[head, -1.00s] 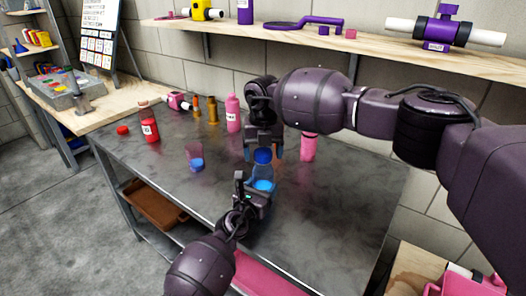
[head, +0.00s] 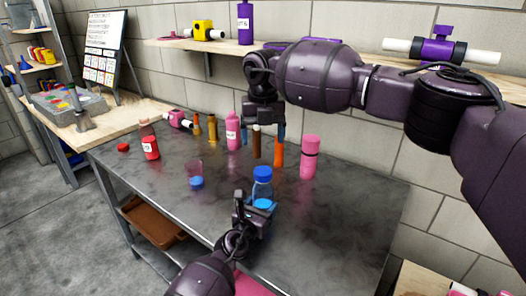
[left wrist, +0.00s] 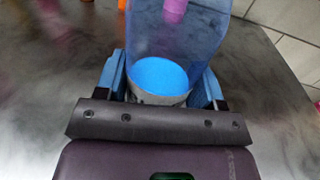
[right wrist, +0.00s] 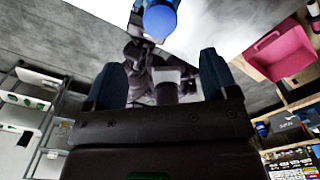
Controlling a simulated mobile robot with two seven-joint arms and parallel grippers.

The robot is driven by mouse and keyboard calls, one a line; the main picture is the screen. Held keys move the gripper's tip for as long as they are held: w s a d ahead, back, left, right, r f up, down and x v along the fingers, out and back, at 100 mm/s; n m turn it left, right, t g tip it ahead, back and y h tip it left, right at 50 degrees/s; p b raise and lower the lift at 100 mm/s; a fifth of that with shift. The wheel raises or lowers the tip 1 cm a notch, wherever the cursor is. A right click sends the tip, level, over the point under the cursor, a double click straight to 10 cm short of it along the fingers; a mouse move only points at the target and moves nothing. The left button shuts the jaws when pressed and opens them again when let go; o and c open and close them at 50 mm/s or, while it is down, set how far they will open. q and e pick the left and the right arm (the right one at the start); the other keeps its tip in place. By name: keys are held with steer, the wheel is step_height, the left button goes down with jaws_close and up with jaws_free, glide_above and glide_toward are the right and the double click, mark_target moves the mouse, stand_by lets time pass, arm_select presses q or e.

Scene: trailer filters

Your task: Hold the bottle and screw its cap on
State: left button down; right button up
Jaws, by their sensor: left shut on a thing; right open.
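A clear blue-tinted bottle (head: 262,190) with bright blue liquid stands upright near the front of the metal table. Its blue cap (head: 263,173) sits on top; how tightly it is turned cannot be told. My left gripper (head: 257,212) is shut around the lower part of the bottle. In the left wrist view the bottle (left wrist: 172,45) stands between the fingers, its top out of frame. My right gripper (head: 265,130) is open and empty above and behind the cap. The cap (right wrist: 160,20) also shows at the top of the right wrist view, outside the fingers.
A pink bottle (head: 309,158) stands right of the bottle; orange (head: 278,152) and brown (head: 256,142) items stand behind. A clear cup with blue contents (head: 195,176) and a red bottle (head: 149,142) stand left. The table's right part (head: 340,215) is clear.

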steer(key=shift+r, duration=0.8)
arm_select(q)
steer(key=shift+c, duration=0.8)
jaws_free()
steer(key=shift+s+a+r, duration=0.1)
steer(key=shift+s+a, duration=0.2)
steer(key=shift+s, duration=0.15)
steer(key=p+v, duration=0.2)
steer(key=v, duration=0.6)
steer(key=shift+s+a+p, duration=0.1)
steer(key=shift+s+p, duration=0.15)
steer(key=shift+p, duration=0.1)
steer(key=shift+s+a, duration=0.3)
steer(key=shift+s, duration=0.25)
arm_select(e)
step_height(320, 180, up, 6)
steer(key=shift+s+r+t, duration=0.2)
steer(key=shift+s+t, duration=0.1)
steer(key=shift+s, duration=0.15)
steer(key=shift+f, duration=0.1)
